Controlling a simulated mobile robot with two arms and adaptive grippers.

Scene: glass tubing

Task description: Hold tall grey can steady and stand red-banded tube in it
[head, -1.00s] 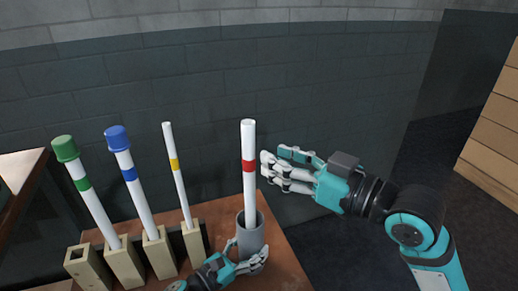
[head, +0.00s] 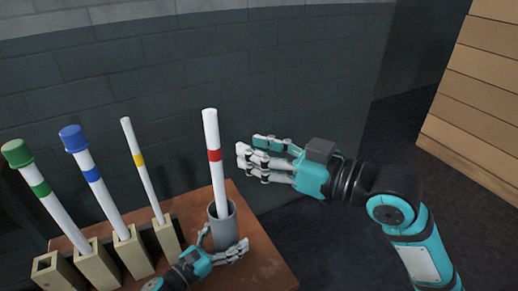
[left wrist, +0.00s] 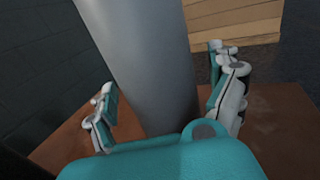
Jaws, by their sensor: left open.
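The red-banded tube (head: 215,172) is white and stands nearly upright in the tall grey can (head: 224,231), its lower end hidden inside. The can stands on the brown table. My left gripper (head: 222,243) is open at the can's lower part, its fingers on either side. In the left wrist view the can (left wrist: 145,60) rises between the spread fingers of my left gripper (left wrist: 165,105), with a visible gap on the right. My right gripper (head: 256,160) is beside the tube, to its right, apart from it, with open fingers and nothing between them.
Left of the can, beige holders (head: 131,252) bear a green-capped tube (head: 52,200), a blue-capped tube (head: 95,180) and a yellow-banded tube (head: 142,168). One holder (head: 52,272) at the far left is empty. The brown table (head: 262,265) ends close right of the can.

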